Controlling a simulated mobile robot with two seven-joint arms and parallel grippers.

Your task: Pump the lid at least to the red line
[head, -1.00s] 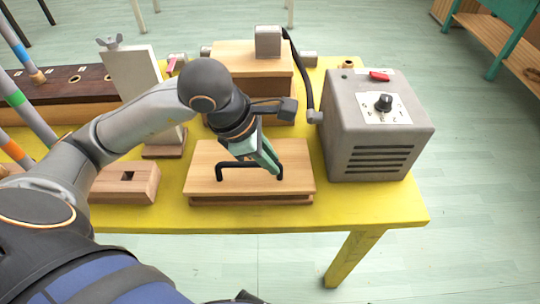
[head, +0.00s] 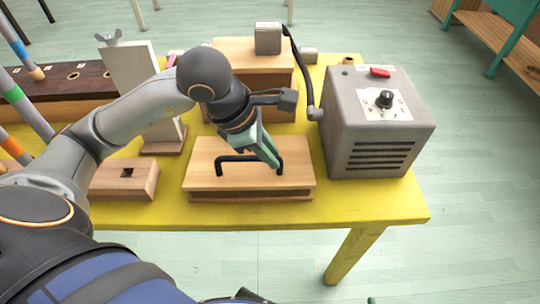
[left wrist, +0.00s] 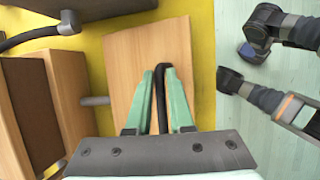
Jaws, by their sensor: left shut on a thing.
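The lid (head: 210,174) is a pale wooden board with a black bar handle (head: 232,158), on a low base near the table's front edge. A dark gap shows under its front edge in the head view. My left gripper (head: 275,163) is shut on the handle at its right end. In the left wrist view the green fingers (left wrist: 161,75) close on the handle (left wrist: 180,95) above the lid (left wrist: 120,65). I cannot make out a red line. My right arm shows in the left wrist view, with a green tip at the head view's bottom edge; its jaws are unclear.
A grey vented box (head: 370,130) with a dial and red switch stands right of the lid. A wooden chest (head: 235,60) stands behind it, with a black hose (head: 303,75) running towards the grey box. A slotted wooden block (head: 125,180) lies to the left.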

